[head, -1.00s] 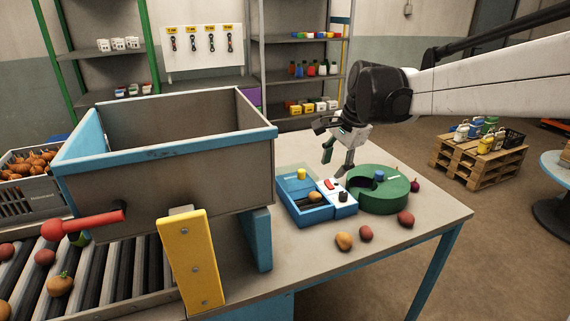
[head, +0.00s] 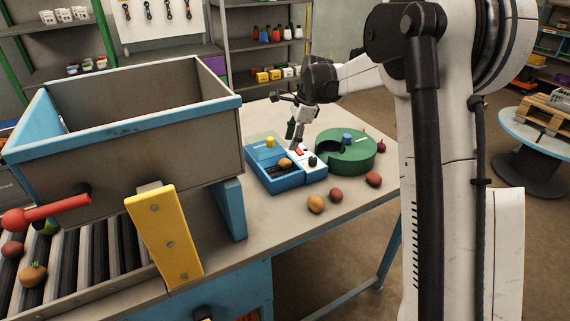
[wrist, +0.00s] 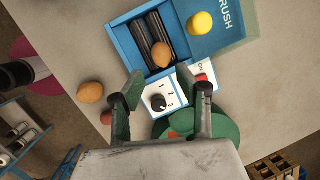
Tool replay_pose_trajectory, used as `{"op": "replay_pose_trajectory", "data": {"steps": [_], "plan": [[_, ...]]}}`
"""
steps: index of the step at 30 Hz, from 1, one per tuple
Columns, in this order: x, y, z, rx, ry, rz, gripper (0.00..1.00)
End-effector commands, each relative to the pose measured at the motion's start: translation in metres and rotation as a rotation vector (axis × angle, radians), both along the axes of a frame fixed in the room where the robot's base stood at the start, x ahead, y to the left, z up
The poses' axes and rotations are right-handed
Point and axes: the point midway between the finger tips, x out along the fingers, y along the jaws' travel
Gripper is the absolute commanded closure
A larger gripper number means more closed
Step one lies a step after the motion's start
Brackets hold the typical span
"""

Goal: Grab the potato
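A brown potato (head: 285,162) lies in the open bay of a blue brush box (head: 277,181). In the wrist view the potato (wrist: 161,54) rests on dark brush rollers, just beyond my fingertips. My gripper (head: 296,138) is above the box, pointing down. In the wrist view my gripper (wrist: 160,82) is open and empty, its fingers spread over the box's control panel. Another tan potato (head: 316,204) lies on the table in front of the box; it also shows in the wrist view (wrist: 90,92).
A green round device (head: 362,160) stands right of the box. Reddish round vegetables (head: 336,195) lie near the table's front edge. A large blue-rimmed hopper (head: 120,125) and a roller conveyor (head: 90,250) fill the left. Bare table (head: 265,222) lies between.

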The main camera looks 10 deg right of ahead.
Motion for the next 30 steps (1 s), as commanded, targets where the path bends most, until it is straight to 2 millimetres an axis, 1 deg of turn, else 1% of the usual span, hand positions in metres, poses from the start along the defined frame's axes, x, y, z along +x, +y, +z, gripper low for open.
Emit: {"op": "replay_pose_trajectory", "data": {"steps": [1, 3, 6, 16, 21, 25, 30], "plan": [[0.002, 0.002, -0.009, 0.000, 0.000, 0.001, 0.67], [0.003, 0.005, -0.020, 0.000, 0.000, 0.001, 0.67], [0.004, 0.008, -0.032, 0.000, 0.000, 0.001, 0.67], [0.008, 0.011, -0.049, 0.000, 0.000, 0.001, 0.67], [0.012, 0.011, -0.071, 0.000, 0.000, 0.001, 0.67], [0.014, 0.015, -0.087, 0.000, 0.000, 0.002, 0.67], [0.014, 0.016, -0.092, -0.001, -0.001, 0.001, 0.67]]}}
